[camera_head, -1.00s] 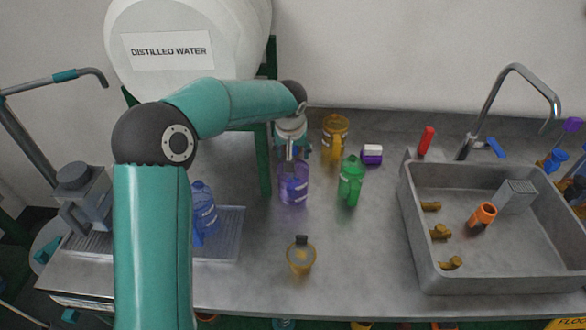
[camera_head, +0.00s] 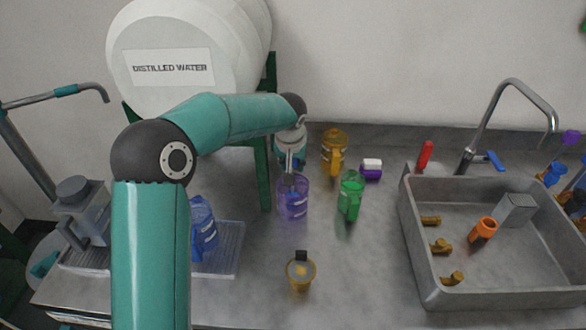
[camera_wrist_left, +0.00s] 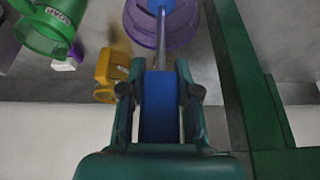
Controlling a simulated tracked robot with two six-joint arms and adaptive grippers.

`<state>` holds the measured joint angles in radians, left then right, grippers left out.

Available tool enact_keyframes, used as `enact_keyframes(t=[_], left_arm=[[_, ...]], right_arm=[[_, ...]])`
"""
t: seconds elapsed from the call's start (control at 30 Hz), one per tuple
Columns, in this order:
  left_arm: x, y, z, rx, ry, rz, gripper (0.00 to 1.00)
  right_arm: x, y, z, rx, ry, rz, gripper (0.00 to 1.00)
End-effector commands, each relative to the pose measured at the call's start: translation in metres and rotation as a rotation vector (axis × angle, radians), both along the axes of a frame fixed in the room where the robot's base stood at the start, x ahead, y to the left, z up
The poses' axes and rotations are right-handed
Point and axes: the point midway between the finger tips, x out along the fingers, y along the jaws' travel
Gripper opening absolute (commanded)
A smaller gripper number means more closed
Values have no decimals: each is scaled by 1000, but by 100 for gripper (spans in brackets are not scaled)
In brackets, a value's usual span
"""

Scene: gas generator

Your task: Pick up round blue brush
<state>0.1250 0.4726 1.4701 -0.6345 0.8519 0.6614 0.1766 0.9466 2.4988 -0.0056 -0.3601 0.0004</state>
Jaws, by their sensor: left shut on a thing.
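My left gripper (camera_head: 290,150) is above the purple container (camera_head: 292,198) at the back of the counter. In the left wrist view, the left gripper (camera_wrist_left: 160,90) is shut on the blue handle of the round blue brush (camera_wrist_left: 159,110). A thin metal rod runs from the handle down to a blue end over or inside the purple container (camera_wrist_left: 185,30). The exact depth is hard to tell. In the head view the brush is mostly hidden by the gripper and wrist. My right gripper is not in view.
A green bottle (camera_head: 351,195), a yellow bottle (camera_head: 334,150) and a purple-and-white item (camera_head: 371,169) stand to the right. A yellow container (camera_head: 300,270) is in front. A sink (camera_head: 425,270) with a tap is at right; a green stand (camera_head: 262,175) is close on the left.

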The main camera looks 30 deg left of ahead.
Motion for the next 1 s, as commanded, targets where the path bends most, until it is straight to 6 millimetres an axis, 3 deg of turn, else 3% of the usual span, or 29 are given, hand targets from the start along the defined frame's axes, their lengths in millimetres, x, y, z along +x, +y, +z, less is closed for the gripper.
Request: enact_keyframes(t=[0.27,0.7,0.83,1.0], left_arm=[[1,0,40,1,-7,1,0],[1,0,154,0,-5,1,0],[0,1,177,-1,-3,1,0],[0,1,191,0,0,1,0]], right_arm=[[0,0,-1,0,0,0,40],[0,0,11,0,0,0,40],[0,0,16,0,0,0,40],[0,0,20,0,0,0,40]])
